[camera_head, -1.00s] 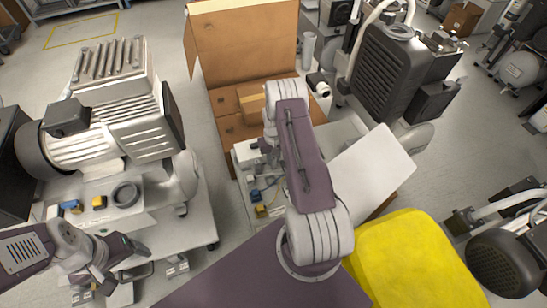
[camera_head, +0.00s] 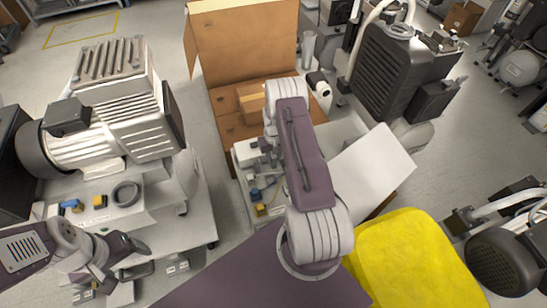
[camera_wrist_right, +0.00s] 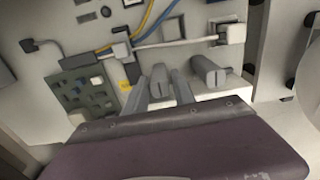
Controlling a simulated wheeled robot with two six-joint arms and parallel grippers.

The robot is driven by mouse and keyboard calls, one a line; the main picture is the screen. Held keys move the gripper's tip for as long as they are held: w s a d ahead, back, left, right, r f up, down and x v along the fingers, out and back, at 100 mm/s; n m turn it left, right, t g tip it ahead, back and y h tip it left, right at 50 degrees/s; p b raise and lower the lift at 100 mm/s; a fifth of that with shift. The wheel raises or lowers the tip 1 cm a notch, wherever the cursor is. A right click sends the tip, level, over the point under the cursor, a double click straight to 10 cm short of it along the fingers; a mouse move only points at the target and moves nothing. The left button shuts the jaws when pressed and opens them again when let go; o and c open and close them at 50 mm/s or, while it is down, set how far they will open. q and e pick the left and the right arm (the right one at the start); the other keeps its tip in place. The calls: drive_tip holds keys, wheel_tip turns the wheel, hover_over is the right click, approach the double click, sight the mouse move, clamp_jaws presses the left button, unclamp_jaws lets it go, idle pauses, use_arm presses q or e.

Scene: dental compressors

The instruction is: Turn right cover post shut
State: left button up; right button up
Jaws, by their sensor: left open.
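In the right wrist view, two short grey cover posts with slotted ends stand at the open electrical panel of a unit. One post (camera_wrist_right: 160,78) lies between the two fingers of my right gripper (camera_wrist_right: 161,92). The other post (camera_wrist_right: 209,72) stands to its right, clear of the fingers. The fingers are apart on either side of the first post; I cannot tell whether they touch it. In the head view my right arm mostly hides the gripper and the panel (camera_head: 258,190). My left gripper (camera_head: 135,250) is open and empty, low at the left.
A green circuit board (camera_wrist_right: 88,92) and blue, yellow and white cables (camera_wrist_right: 150,22) lie close to the right fingers. In the head view, a cardboard box (camera_head: 245,50), a white sheet (camera_head: 370,165) and a yellow cover (camera_head: 415,260) surround the right arm. A large compressor (camera_head: 120,110) stands left.

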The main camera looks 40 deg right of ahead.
sight(273, 156)
wheel_tip(273, 156, up, 9)
drive_tip(key=p, duration=0.3)
drive_tip(key=shift+p, duration=0.3)
